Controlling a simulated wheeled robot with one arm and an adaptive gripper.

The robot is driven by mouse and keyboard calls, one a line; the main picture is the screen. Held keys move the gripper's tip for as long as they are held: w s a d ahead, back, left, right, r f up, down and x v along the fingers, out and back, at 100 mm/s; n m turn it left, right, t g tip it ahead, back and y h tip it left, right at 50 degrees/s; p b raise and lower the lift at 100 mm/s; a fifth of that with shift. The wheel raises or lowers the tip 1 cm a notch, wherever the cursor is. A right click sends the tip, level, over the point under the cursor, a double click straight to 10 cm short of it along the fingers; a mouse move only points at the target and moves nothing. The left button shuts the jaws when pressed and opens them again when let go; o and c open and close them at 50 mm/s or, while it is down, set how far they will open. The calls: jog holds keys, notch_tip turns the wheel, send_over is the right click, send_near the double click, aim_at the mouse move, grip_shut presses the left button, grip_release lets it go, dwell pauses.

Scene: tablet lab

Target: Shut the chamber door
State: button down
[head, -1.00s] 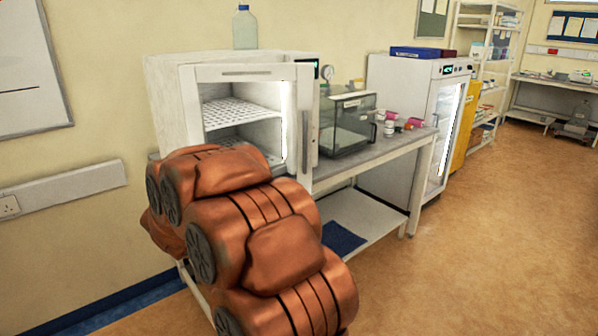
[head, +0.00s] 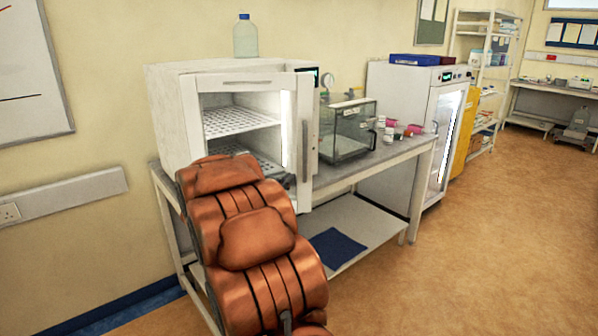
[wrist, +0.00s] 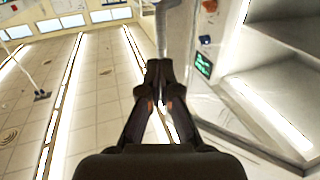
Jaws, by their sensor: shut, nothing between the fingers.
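The white chamber (head: 168,115) stands on the bench at left centre in the head view. Its white-framed door (head: 245,78) has a handle (head: 304,150) at the right side. Lit perforated shelves (head: 235,120) show inside; how far the door stands open is hard to tell. In the wrist view my gripper (wrist: 158,68) is shut and empty, its fingertips close to a pale upright bar (wrist: 176,30); contact is unclear. The lit chamber interior (wrist: 275,70) shows at right there. In the head view my orange arm hides the chamber's lower front and most of the gripper.
A clear bottle (head: 245,38) stands on top of the chamber. A glass-sided box (head: 347,130) and small jars (head: 388,134) share the bench (head: 385,163) to the right. A glass-fronted cabinet (head: 400,130) stands beyond. The floor at right is clear.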

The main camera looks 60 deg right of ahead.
aim_at(304, 170)
jog(key=shift+w+d+p, duration=0.2)
jog(key=shift+d+p, duration=0.55)
jog(key=shift+d, duration=2.15)
